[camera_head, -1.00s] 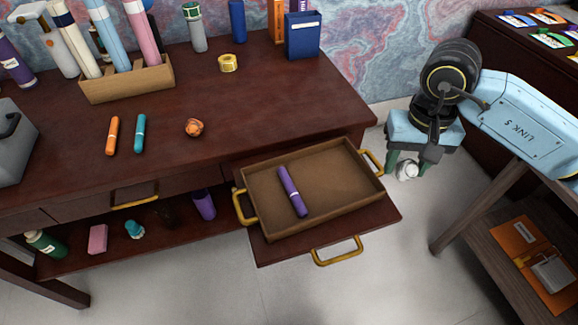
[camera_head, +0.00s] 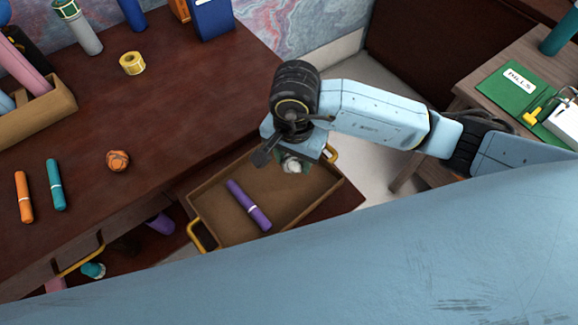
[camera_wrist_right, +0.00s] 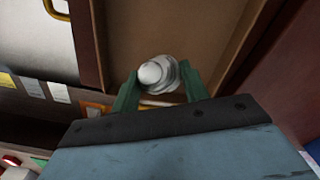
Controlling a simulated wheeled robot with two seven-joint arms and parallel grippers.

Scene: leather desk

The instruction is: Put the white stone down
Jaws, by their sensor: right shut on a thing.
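The white stone (camera_head: 292,165) is a small pale, rounded piece, and it also shows in the right wrist view (camera_wrist_right: 157,73). My right gripper (camera_head: 290,160) is shut on it, with a green finger on each side. It holds the stone over the right part of the brown tray (camera_head: 212,190), which has gold handles. Whether the stone touches the tray floor I cannot tell. A purple marker (camera_head: 248,205) lies in the tray, left of the gripper. My left gripper is not in view.
On the dark desk to the left are an orange marker (camera_head: 23,197), a teal marker (camera_head: 56,185), a crumpled orange ball (camera_head: 118,161) and a gold tape roll (camera_head: 132,63). A side table at right holds a green folder (camera_head: 514,88).

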